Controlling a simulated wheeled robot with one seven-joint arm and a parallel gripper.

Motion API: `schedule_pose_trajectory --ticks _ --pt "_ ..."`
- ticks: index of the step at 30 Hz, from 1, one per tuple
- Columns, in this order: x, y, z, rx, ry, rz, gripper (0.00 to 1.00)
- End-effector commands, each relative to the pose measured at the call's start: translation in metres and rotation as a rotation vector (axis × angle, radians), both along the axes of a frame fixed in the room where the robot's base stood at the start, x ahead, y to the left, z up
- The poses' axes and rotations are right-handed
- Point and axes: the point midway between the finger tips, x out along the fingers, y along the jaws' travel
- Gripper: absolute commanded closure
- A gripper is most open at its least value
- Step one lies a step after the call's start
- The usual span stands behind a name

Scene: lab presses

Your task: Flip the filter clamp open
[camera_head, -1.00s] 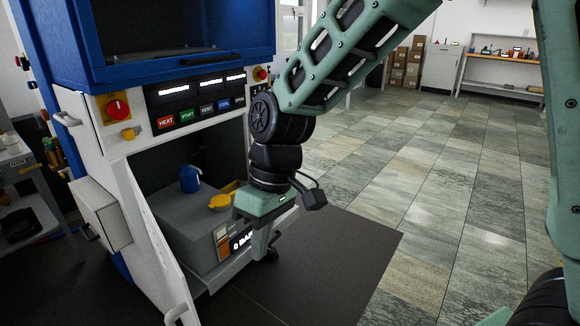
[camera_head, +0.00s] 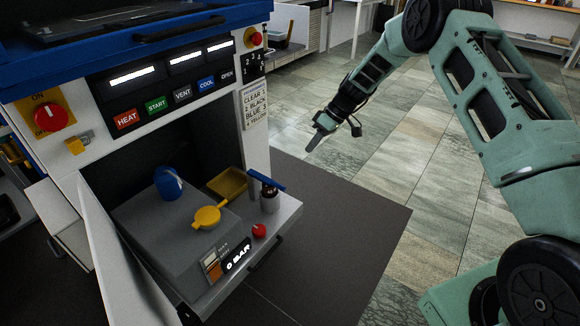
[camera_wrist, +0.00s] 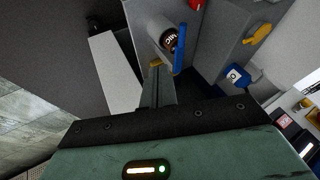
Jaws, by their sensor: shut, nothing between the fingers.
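A small grey canister (camera_head: 269,203) with a dark collar stands at the right front of the open press bay. A blue lever (camera_head: 268,181) lies across its top, tilted down to the right; I take it for the filter clamp, though no label says so. In the wrist view the blue lever (camera_wrist: 179,48) lies beside the dark printed top of the canister (camera_wrist: 169,41). My gripper (camera_head: 313,143) is shut and empty, right of the press and apart from the lever. In the wrist view its fingers (camera_wrist: 158,84) point toward the lever and canister.
A grey box in the bay carries a yellow cap (camera_head: 207,217) and a blue valve (camera_head: 168,183). A yellow tray (camera_head: 228,184) lies behind. A red knob (camera_head: 259,230) sits in front. The white post (camera_head: 256,140) stands by the lever. Floor to the right is clear.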

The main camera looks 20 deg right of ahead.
Motion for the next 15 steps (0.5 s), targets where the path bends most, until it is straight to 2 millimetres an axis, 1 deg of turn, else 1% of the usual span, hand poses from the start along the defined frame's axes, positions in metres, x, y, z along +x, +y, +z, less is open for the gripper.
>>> schedule_pose_trajectory --ticks 10,13,15 --pt "0.0 0.0 -0.001 0.001 -0.001 0.0 1.0" --pt "0.0 0.003 -0.006 0.001 0.0 0.001 1.0" --pt "0.0 0.008 -0.012 0.0 0.001 0.002 1.0"
